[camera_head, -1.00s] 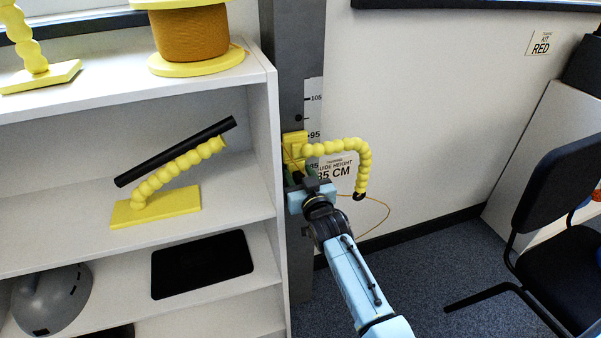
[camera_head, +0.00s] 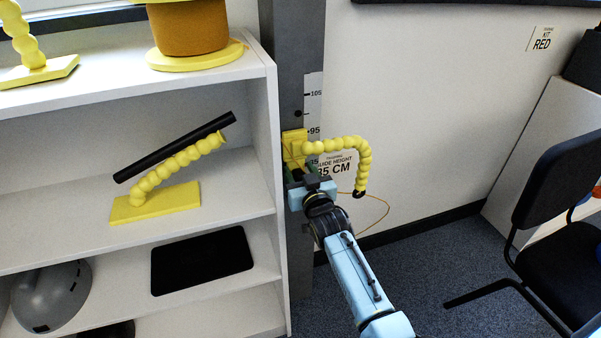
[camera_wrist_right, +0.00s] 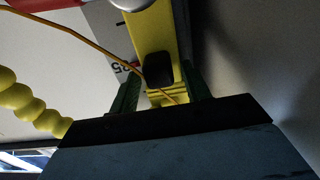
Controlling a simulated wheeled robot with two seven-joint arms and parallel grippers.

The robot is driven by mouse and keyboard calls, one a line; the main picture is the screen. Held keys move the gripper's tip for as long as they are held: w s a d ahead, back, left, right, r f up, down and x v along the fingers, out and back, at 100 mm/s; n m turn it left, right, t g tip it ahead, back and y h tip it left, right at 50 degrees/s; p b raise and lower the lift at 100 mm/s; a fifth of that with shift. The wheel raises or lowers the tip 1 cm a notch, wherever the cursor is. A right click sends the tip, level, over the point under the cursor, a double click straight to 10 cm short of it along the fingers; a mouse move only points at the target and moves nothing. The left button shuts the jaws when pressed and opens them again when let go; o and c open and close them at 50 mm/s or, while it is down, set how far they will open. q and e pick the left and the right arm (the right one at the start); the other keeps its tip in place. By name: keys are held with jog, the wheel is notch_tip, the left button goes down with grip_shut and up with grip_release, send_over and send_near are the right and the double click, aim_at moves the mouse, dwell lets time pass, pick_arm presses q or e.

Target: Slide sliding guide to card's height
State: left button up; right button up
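The yellow sliding guide (camera_head: 295,148) sits on the grey post, with a beaded yellow arm (camera_head: 364,155) curving right and down to a black tip. Its block is beside the scale, from about the 95 mark downward. The card (camera_head: 336,166) behind it reads guide height 85 CM, its first digit partly covered. My right gripper (camera_head: 301,176) is at the block's lower end. In the right wrist view its green fingers (camera_wrist_right: 162,90) stand either side of the yellow block and a black knob (camera_wrist_right: 157,70). Contact is unclear. My left gripper is out of view.
A white shelf unit (camera_head: 271,150) stands close left of the post (camera_head: 291,60), holding a yellow stand with a black rod (camera_head: 175,147). A thin yellow cord (camera_head: 385,212) hangs by the guide. A black chair (camera_head: 560,190) stands at right; the floor between is open.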

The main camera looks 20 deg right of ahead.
jog(key=shift+s, duration=0.15)
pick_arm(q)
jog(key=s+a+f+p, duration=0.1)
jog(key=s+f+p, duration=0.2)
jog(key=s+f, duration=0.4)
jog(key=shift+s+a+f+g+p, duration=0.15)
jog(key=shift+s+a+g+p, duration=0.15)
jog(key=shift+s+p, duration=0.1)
pick_arm(e)
jog(key=s, duration=1.3)
jog(key=shift+a, duration=0.3)
